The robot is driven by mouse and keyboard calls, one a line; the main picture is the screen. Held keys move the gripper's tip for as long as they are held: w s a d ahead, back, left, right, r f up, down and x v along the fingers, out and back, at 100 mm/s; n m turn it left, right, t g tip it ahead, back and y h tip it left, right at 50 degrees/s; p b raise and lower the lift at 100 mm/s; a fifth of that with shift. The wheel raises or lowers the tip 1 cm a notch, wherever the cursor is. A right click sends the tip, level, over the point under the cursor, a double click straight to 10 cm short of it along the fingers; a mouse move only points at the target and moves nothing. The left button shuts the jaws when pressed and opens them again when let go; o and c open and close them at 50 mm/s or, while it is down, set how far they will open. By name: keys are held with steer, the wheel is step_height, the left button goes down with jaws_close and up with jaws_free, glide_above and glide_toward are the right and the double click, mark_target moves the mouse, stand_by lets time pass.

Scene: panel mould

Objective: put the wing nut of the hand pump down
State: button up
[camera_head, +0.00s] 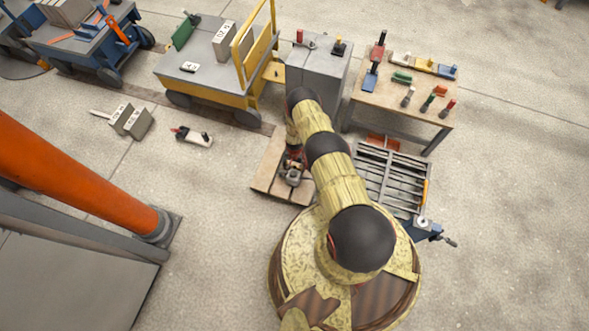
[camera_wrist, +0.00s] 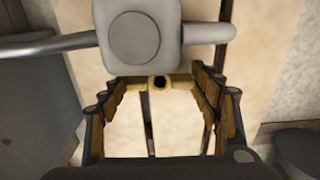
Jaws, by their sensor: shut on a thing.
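My gripper (camera_wrist: 158,92) is shut on a yellow wing nut (camera_wrist: 178,80) with a dark round hole in its middle. The nut spans the gap between the two fingers in the wrist view. A grey body with a round boss and a bar to each side (camera_wrist: 138,32), seemingly the hand pump, lies just beyond the nut. I cannot tell whether the nut touches it. In the head view my arm reaches over a low wooden pallet (camera_head: 264,184). The nut cannot be made out there.
A slatted metal rack (camera_head: 391,181) stands right of the pallet. A wooden table (camera_head: 391,97) with several tools and a grey cabinet (camera_head: 317,77) stand behind. A yellow cart (camera_head: 206,83) is at back left. The floor (camera_head: 215,210) left of the pallet is clear.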

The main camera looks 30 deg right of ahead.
steer(key=shift+f, duration=0.6)
steer(key=shift+f, duration=0.1)
steer(key=o, duration=1.3)
steer(key=shift+c, duration=0.2)
